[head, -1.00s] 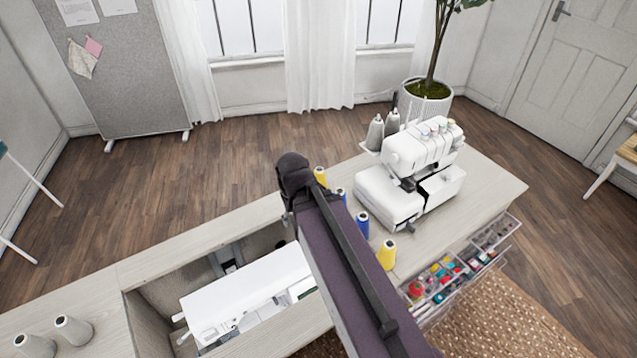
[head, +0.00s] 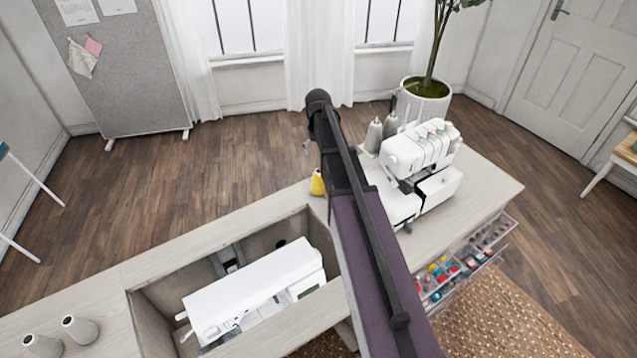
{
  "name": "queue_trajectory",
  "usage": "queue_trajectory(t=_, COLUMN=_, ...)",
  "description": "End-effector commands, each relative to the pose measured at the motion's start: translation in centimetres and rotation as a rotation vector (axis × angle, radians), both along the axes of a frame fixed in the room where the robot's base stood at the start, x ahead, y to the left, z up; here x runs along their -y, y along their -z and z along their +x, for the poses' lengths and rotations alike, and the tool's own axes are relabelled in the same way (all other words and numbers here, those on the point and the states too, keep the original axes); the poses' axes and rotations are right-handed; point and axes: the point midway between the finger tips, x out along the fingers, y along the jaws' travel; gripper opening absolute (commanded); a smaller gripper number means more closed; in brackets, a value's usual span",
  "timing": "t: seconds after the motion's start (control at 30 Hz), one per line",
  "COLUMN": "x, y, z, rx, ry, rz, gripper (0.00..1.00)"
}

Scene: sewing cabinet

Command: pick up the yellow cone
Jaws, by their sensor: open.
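A yellow cone (head: 317,183) stands upright on the cabinet top, near its far edge and just left of my arm. Only a small part of my gripper (head: 306,147) shows, below the dark end of my arm. In the picture it is just above the cone and apart from it; the depth between them is hard to judge. My gripper is open, and nothing shows in it. A second yellow cone and the blue cones seen earlier are now hidden behind my arm.
A white serger (head: 427,150) with grey cones (head: 373,135) behind it stands to the right of my arm. A white sewing machine (head: 255,290) sits in the cabinet's recess. Two grey cones (head: 80,329) stand at left. An open drawer (head: 437,277) holds small coloured items.

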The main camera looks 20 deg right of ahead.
Motion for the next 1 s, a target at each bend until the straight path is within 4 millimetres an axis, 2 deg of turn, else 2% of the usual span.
queue_trajectory(t=0.1, x=0.6, y=-0.1, z=0.6, rx=0.000, ry=0.003, rz=0.000, gripper=1.00)
queue_trajectory(t=0.53, x=0.5, y=0.2, z=0.5, rx=0.000, ry=0.002, rz=0.000, gripper=1.00)
queue_trajectory(t=1.0, x=0.4, y=3.5, z=0.5, rx=0.000, ry=0.002, rz=0.000, gripper=1.00)
